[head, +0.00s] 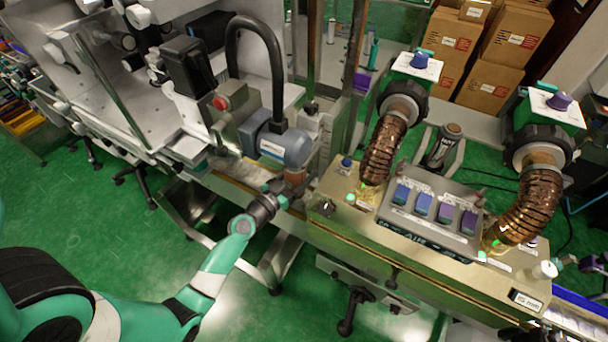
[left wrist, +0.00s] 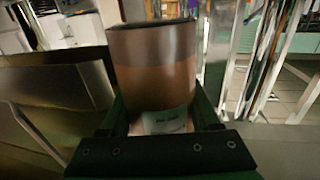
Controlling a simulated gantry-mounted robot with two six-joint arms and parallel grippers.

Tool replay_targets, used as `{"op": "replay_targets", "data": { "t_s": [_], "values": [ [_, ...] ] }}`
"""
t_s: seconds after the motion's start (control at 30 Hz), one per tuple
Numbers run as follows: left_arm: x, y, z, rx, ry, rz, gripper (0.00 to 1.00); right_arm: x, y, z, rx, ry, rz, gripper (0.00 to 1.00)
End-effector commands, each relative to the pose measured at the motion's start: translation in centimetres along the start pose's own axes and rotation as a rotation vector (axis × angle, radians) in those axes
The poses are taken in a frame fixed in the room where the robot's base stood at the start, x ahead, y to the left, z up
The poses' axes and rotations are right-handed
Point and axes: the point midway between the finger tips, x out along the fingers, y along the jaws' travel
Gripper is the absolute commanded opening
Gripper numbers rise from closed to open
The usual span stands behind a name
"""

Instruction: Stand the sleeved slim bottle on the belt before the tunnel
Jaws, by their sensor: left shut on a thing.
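My left gripper (head: 283,190) is low over the belt (head: 235,188), just left of the tunnel's entry end. It is shut on the sleeved slim bottle. In the left wrist view the bottle (left wrist: 152,75) is a brownish cylinder with a dark upper rim and a small pale label, upright between the fingers (left wrist: 160,125). In the head view only a small brown part of the bottle (head: 296,177) shows beyond the gripper. Its base is hidden, so I cannot tell whether it touches the belt. The tunnel (head: 445,268) is a long beige and green box. My right gripper is not in view.
A blue-grey motor unit (head: 284,146) with a thick black hose (head: 260,42) stands close behind the gripper. Copper ducts (head: 384,150) and a button panel (head: 430,210) rise from the tunnel. Cardboard boxes (head: 490,82) stand at the back. Green floor lies open in front.

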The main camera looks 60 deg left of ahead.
Motion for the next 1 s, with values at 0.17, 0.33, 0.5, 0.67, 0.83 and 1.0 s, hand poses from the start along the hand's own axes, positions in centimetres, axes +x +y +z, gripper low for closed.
{"op": "replay_targets", "data": {
  "t_s": [0.17,0.33,0.5,0.67,0.83,1.0],
  "values": [
    [0.6,0.0,-0.1,0.0,0.002,0.0,0.0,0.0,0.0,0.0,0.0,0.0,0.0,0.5],
    [1.0,0.0,3.1,-0.002,0.0,-0.001,0.0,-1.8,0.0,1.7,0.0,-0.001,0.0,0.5],
    [1.0,0.0,3.6,0.0,0.001,-0.001,0.0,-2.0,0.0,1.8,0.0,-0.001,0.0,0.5],
    [1.0,0.0,3.5,0.0,0.001,-0.001,0.0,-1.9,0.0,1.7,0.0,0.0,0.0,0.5],
    [1.0,0.0,3.9,0.0,0.0,-0.001,0.67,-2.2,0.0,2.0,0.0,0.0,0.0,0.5],
    [1.0,0.0,3.8,0.0,-0.001,0.0,0.93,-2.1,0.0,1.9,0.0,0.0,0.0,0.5]
  ]
}}
